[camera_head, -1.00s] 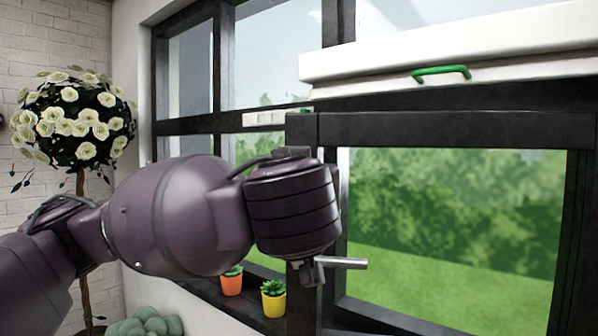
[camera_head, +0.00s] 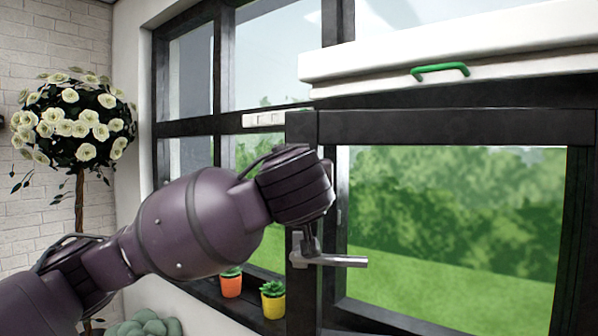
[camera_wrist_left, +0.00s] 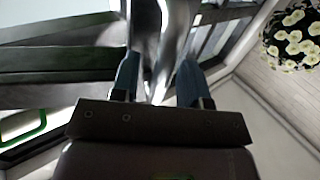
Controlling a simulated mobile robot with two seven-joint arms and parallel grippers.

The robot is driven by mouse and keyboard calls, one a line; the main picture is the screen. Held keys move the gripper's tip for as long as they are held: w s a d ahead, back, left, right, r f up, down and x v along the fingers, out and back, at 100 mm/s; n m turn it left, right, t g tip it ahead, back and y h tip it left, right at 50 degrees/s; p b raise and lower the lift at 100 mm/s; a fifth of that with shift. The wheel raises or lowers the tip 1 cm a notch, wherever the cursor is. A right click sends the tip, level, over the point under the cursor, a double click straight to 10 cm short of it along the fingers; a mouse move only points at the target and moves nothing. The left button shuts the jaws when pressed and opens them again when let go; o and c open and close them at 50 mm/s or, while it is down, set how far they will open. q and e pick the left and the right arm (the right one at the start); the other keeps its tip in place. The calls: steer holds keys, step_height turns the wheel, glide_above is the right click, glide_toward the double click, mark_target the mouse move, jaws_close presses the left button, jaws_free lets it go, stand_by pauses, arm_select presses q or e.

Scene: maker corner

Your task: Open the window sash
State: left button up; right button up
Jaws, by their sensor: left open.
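The window sash (camera_head: 302,190) has a dark frame around a large glass pane and looks shut in the head view. Its grey metal lever handle (camera_head: 335,260) is on the left stile, with the lever lying about level and pointing right. My left arm reaches across from the left, and its wrist is just above the handle. Contact cannot be told. My right gripper is not in view.
A white blind box with a green handle (camera_head: 440,69) juts out above the sash. An orange pot (camera_head: 231,285) and a yellow pot (camera_head: 273,303) stand on the sill below my arm. A white-flowered tree (camera_head: 80,125) stands at the left.

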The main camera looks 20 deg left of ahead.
arm_select(q)
jaws_close()
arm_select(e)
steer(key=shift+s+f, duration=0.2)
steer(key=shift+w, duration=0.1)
